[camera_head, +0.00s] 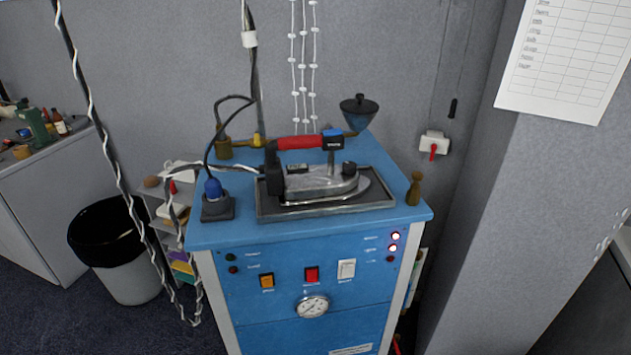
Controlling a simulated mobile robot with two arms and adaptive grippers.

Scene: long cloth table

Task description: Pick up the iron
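The iron (322,184) stands on a dark rest plate (375,203) on top of a blue steam station (230,232). Neither of my grippers is in view.
A white cord (128,190) hangs at the left. A black-lined bin (110,240) stands on the floor. A grey wall is behind.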

